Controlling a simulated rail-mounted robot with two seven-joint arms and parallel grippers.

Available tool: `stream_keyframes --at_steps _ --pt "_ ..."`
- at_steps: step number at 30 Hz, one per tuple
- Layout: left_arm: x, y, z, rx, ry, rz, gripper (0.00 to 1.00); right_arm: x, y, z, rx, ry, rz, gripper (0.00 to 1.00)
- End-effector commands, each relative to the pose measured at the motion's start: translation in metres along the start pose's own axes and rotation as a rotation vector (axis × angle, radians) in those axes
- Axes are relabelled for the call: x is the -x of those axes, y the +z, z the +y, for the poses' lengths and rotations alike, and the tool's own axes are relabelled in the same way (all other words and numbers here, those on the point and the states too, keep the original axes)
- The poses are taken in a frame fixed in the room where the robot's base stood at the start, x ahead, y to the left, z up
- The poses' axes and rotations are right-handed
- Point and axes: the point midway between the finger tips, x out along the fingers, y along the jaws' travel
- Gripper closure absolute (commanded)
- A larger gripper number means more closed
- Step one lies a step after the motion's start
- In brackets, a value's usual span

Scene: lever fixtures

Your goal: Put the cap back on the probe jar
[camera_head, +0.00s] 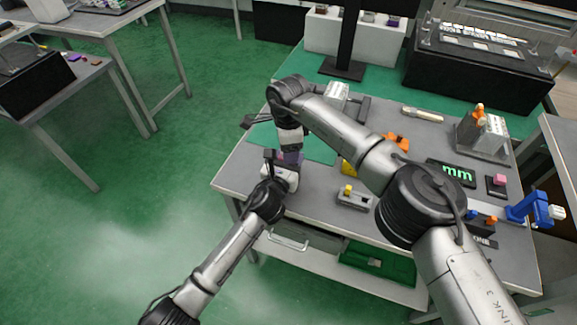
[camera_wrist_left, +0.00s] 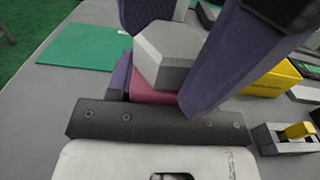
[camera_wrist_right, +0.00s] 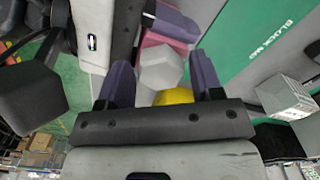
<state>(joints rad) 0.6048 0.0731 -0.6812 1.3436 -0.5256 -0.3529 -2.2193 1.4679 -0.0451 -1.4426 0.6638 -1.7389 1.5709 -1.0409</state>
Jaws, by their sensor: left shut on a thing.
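A pink piece (camera_wrist_left: 150,96) sits between the purple fingers of my left gripper (camera_wrist_left: 180,75), which is shut on it. A pale grey hexagonal piece (camera_wrist_left: 165,55) is just beyond the pink one and hides part of it. I cannot tell which of them is the jar and which the cap. In the right wrist view the pink piece (camera_wrist_right: 165,38) and hexagonal piece (camera_wrist_right: 160,68) show close together. My right gripper (camera_wrist_right: 163,70) has its fingers apart, with the hexagonal piece close between or just beyond the tips. In the head view both grippers meet over the table's left part; arms hide the pieces.
A green mat (camera_head: 318,148) lies under and behind the grippers. A yellow block (camera_wrist_left: 270,80) and a small grey fixture with a yellow knob (camera_head: 353,198) stand to the right. Farther right are an "mm" display (camera_head: 458,173), a grey stand (camera_head: 484,137) and a blue lever (camera_head: 528,207).

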Motion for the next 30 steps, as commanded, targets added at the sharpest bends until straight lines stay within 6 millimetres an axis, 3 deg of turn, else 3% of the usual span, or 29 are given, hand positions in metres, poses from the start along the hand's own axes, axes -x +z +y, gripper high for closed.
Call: stream_keyframes --at_steps 4,14,24,30 --pt "0.0 -0.001 0.0 0.0 0.001 0.001 1.0 0.0 0.0 0.0 0.001 0.0 0.0 0.27" --pt "0.0 -0.001 0.0 0.0 0.0 0.001 1.0 0.004 0.0 0.0 0.001 -0.001 0.0 0.27" --pt "0.0 -0.001 0.0 0.0 0.0 0.001 1.0 0.039 0.0 0.0 0.001 -0.001 0.0 0.27" --pt "0.0 -0.001 0.0 0.0 0.001 0.001 1.0 0.045 0.0 0.0 0.001 0.0 0.0 0.27"
